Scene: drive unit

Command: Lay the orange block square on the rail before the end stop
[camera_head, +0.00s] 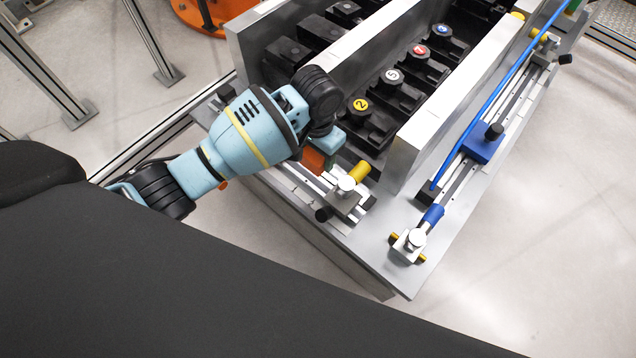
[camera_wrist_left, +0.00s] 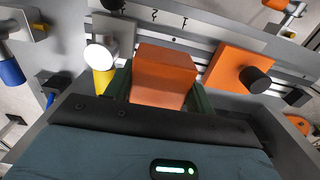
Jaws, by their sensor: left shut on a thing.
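My left gripper (camera_wrist_left: 162,92) is shut on the orange block (camera_wrist_left: 165,72), with a dark green finger on either side of it. The block is low over the rail (camera_wrist_left: 205,47), beside the end stop (camera_wrist_left: 112,35) with its white knob and yellow pin. I cannot tell whether it touches the rail. In the head view, my left gripper (camera_head: 326,143) reaches over the near end of the fixture. An orange face (camera_head: 314,160) shows under it, close to the end stop (camera_head: 343,194); the wrist hides the rest. My right gripper is not in view.
An orange slider (camera_wrist_left: 229,71) with a black knob sits on the rail right of the block in the wrist view. A tall metal wall (camera_head: 440,115) and numbered black units (camera_head: 382,90) stand beside the gripper. A blue slider (camera_head: 482,143) sits on another rail.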

